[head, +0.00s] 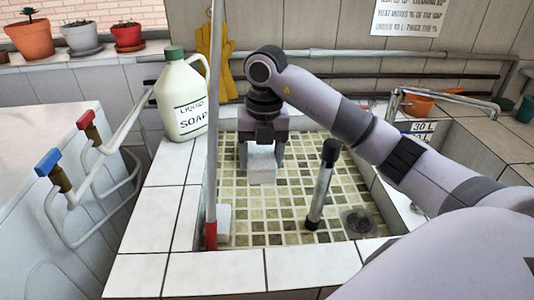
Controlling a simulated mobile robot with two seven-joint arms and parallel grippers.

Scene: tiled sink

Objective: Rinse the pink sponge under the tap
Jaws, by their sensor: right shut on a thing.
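My right gripper (263,150) points down over the tiled sink (285,230) and is shut on a pale, whitish block (262,168). No part of the block looks clearly pink, so I cannot tell if it is the sponge. A red-handled tap (87,119) and a blue-handled tap (48,162) sit on bent pipes at the left, outside the sink. I see no water running. My left gripper is not in view.
A second white block (224,221) is in the sink's left front corner, beside an upright red-tipped pole (211,170). A black-topped tube (321,186) stands near the drain (357,222). A soap jug (179,100) stands on the left rim.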

